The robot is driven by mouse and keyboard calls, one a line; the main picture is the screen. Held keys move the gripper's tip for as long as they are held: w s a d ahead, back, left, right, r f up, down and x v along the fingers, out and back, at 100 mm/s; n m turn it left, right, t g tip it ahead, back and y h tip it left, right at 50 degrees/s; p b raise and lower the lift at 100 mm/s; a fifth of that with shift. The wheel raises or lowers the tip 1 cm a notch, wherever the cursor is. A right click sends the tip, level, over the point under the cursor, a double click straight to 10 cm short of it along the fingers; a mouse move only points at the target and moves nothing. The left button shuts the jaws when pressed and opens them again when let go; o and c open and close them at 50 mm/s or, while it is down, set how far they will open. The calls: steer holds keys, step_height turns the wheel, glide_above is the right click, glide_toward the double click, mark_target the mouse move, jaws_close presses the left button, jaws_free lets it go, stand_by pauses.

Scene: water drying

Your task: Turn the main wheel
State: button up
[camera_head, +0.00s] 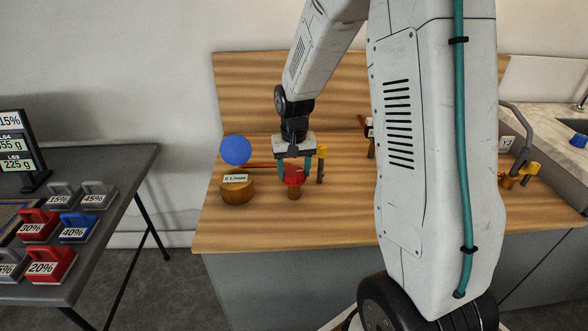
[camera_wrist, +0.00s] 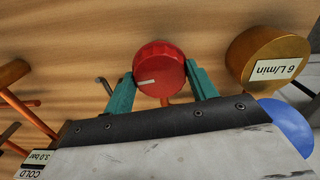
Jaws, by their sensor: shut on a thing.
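The main wheel appears to be the red round knob (camera_head: 293,174) with a white mark on its top, on a short wooden-coloured stem above the wooden counter (camera_head: 340,222). The red knob (camera_wrist: 158,70) also shows in the wrist view, between my two teal fingers. My gripper (camera_head: 293,168) points down over the knob and is shut on it, one finger on each side. In the wrist view my gripper (camera_wrist: 160,85) touches the knob's left and right sides. The white mark points to the left there.
A wooden cylinder (camera_head: 237,189) with a flow label, reading 6 L/min in the wrist view (camera_wrist: 262,58), stands left of the knob. A blue ball (camera_head: 236,150) is behind it. A yellow-topped post (camera_head: 321,164) stands close right. A table with labelled weights (camera_head: 42,262) is at left.

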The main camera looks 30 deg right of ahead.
mark_target(294, 171)
steer(key=m, duration=0.4)
steer(key=shift+m, duration=0.3)
steer(key=shift+w+m, duration=0.1)
steer(key=shift+m, duration=1.8)
steer(key=shift+r, duration=0.1)
steer(key=o, duration=1)
step_height(294, 171, up, 8)
steer(key=shift+f, duration=0.15)
